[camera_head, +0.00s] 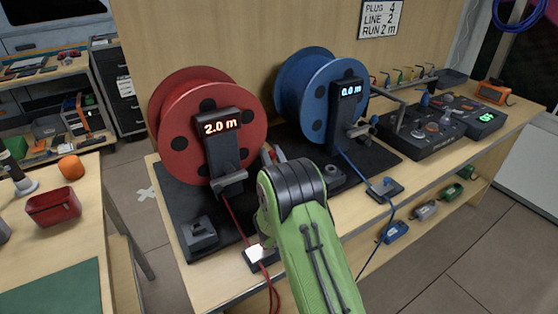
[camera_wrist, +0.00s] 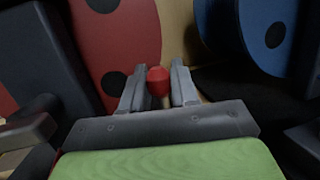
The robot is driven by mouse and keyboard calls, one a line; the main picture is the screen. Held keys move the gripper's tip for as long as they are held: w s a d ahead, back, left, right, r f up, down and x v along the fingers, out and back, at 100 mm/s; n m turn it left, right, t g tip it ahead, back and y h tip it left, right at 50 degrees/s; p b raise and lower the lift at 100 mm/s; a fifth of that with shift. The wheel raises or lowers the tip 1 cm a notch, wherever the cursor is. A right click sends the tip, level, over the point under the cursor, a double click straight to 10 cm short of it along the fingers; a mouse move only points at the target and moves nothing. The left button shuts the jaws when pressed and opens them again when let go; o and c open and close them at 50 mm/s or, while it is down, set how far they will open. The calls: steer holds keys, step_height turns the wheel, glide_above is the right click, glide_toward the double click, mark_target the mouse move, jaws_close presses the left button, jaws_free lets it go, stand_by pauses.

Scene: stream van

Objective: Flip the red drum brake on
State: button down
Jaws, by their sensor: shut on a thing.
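The red drum (camera_head: 181,121) stands on a dark base at the left of the bench, and its display (camera_head: 221,126) reads 2.0 m. It also fills the upper left of the wrist view (camera_wrist: 127,40). In the wrist view my gripper (camera_wrist: 157,82) has its two fingers on either side of a small red knob (camera_wrist: 155,80), shut on it, beside the red drum. What the knob is fixed to is hidden. In the head view my green arm covers most of the gripper, so whether the brake is on cannot be told.
The blue drum (camera_head: 304,92), its display (camera_head: 351,90) reading 0.0 m, stands close right of my gripper. A sign (camera_head: 381,19) reads PLUG 4, LINE 2, RUN 2 m. Control boxes (camera_head: 423,131) sit further right. A red line hangs over the bench's front edge.

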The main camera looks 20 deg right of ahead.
steer(key=shift+a+f+n, duration=0.2)
steer(key=shift+f+n, duration=0.05)
steer(key=shift+n, duration=0.15)
steer(key=c, duration=0.9)
jaws_free()
steer(key=shift+r, duration=0.1)
steer(key=shift+c, duration=0.2)
